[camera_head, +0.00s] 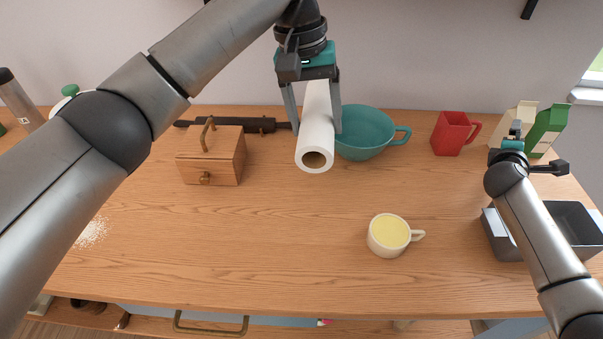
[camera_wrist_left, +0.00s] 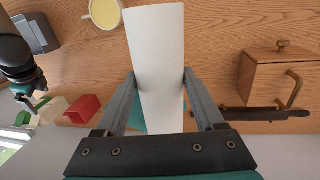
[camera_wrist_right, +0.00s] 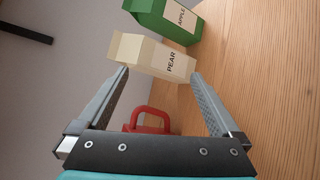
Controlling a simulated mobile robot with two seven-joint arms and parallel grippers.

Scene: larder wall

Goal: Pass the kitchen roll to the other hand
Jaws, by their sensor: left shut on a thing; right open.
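The white kitchen roll (camera_head: 316,130) is held above the table in the head view, its hollow end facing the camera. My left gripper (camera_head: 314,118) is shut on it, one finger on each side. In the left wrist view the roll (camera_wrist_left: 157,60) runs between the two fingers of the left gripper (camera_wrist_left: 158,82). My right gripper (camera_wrist_right: 160,82) is open and empty in the right wrist view. In the head view it is at the right, near the cartons, well apart from the roll, and its fingers are hard to make out.
A teal bowl (camera_head: 365,135) stands behind the roll. A wooden box (camera_head: 212,160), a cup of yellow liquid (camera_head: 388,235), a red mug (camera_head: 452,133), a green carton (camera_head: 546,128), a cream pear carton (camera_wrist_right: 150,56) and a grey tin (camera_head: 573,222) stand about.

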